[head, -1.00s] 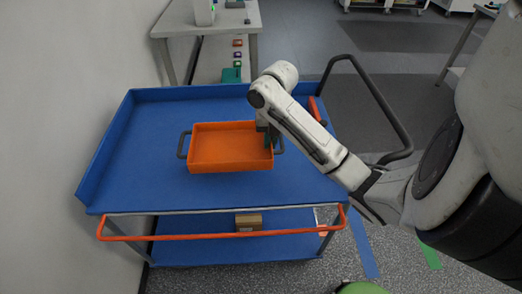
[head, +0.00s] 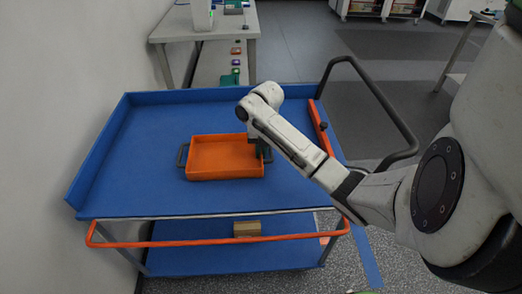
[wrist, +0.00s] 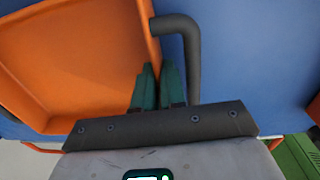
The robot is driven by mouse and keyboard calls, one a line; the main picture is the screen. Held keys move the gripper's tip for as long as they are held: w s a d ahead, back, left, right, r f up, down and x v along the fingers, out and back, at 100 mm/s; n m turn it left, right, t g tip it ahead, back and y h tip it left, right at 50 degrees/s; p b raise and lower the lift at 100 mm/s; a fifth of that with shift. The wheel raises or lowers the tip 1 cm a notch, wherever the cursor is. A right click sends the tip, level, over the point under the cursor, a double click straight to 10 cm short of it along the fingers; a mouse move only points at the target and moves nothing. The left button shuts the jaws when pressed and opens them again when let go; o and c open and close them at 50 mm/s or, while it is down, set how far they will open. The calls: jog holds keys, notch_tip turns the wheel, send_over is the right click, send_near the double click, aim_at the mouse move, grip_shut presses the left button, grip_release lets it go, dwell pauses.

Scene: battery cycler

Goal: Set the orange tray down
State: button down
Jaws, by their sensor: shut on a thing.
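The orange tray (head: 225,158) is a shallow, empty rectangular box with dark side handles. It is level over the blue top of the trolley (head: 140,175), near its middle. I cannot tell whether its underside touches the surface. My gripper (head: 263,152) is at the tray's right side, shut on it by the right handle. In the wrist view, the green fingers (wrist: 158,85) are close together between the tray's wall (wrist: 70,60) and the dark handle (wrist: 185,50). The exact contact is partly hidden.
The blue top has free room around the tray, with raised edges at the left and back. A dark push handle (head: 385,100) rises at the right. A cardboard box (head: 247,229) sits on the lower shelf. A grey table (head: 210,25) stands behind.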

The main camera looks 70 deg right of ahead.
jog(key=shift+f, duration=0.15)
jog(key=c, duration=1.2)
grip_release()
